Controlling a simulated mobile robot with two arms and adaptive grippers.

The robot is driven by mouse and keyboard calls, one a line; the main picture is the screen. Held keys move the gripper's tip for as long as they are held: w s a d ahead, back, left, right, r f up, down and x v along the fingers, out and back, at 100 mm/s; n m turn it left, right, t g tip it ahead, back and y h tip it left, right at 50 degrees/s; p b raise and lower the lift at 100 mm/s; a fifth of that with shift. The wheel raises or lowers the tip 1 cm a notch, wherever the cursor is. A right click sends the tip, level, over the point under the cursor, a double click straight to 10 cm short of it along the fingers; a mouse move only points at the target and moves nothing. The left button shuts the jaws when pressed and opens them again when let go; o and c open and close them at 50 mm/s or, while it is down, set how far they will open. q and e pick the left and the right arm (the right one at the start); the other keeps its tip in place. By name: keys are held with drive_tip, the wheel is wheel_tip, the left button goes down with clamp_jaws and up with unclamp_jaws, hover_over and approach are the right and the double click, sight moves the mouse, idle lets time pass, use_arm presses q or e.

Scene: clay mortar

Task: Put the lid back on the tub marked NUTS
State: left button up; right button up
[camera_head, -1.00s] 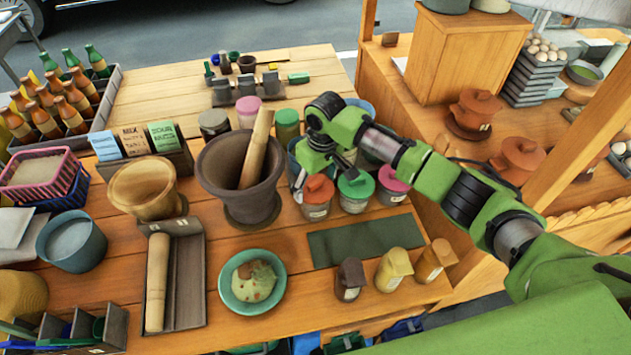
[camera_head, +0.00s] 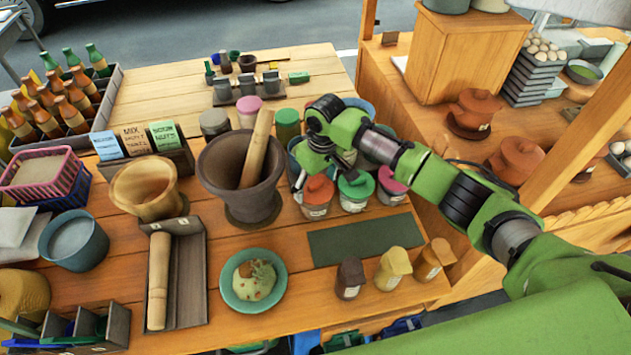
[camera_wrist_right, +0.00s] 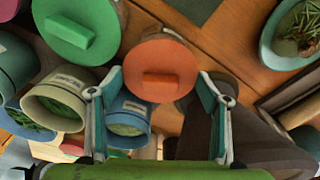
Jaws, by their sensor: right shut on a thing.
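My right gripper (camera_head: 318,180) reaches down over the tubs at the right of the mortar. In the right wrist view its fingers (camera_wrist_right: 161,78) stand at both sides of an orange lid (camera_wrist_right: 160,72) with a bar handle, shut on its rim. In the head view the orange lid (camera_head: 317,187) is over a pale labelled tub (camera_head: 315,211); I cannot tell whether it is fully seated. Tubs with a green lid (camera_head: 356,184) and a pink lid (camera_head: 394,178) stand to its right. The labels are too small to read as NUTS. My left gripper is not in view.
The big mortar (camera_head: 225,165) with its pestle (camera_head: 257,148) stands close left of the gripper. Open tubs (camera_wrist_right: 62,106) with green contents show in the wrist view. A dark green mat (camera_head: 365,238) lies clear in front, near several small shakers (camera_head: 393,268).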

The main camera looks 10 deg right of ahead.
drive_tip(key=shift+p, duration=0.4)
idle(0.6)
drive_tip(key=o, duration=1)
drive_tip(key=o, duration=0.3)
drive_tip(key=shift+r, duration=0.1)
drive_tip(key=shift+r+p, duration=3.4)
drive_tip(key=shift+p, duration=0.5)
